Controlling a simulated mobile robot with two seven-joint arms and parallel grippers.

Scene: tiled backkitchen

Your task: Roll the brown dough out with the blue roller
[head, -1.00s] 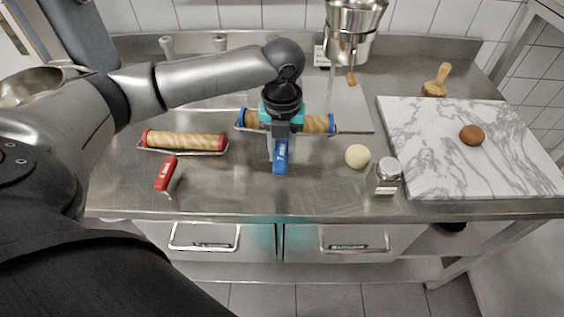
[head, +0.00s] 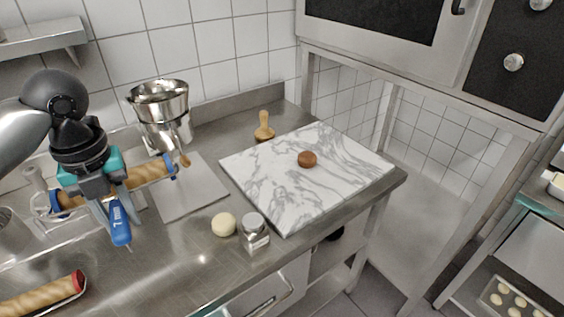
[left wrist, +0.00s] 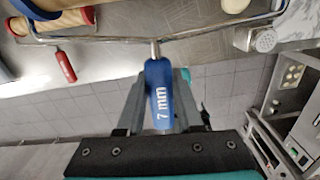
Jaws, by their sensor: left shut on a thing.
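The brown dough (head: 307,159) is a small ball on the white marble board (head: 270,200). The blue roller (head: 148,174) has a pale wooden cylinder, blue end caps and a wire frame. My left gripper (head: 117,212) is shut on its blue handle, which shows in the left wrist view (left wrist: 160,98) with "7 mm" on it, between the fingers. The roller is at the left, apart from the board. I cannot tell exactly how high it is above the counter. My right gripper is out of view.
A pale dough ball (head: 223,225) and a metal-topped shaker (head: 254,233) stand left of the board. A wooden-handled tool (head: 264,128) stands behind it. A red roller (head: 40,300) lies at lower left. Steel pots (head: 162,112) stand at the back. An oven (head: 440,50) is at upper right.

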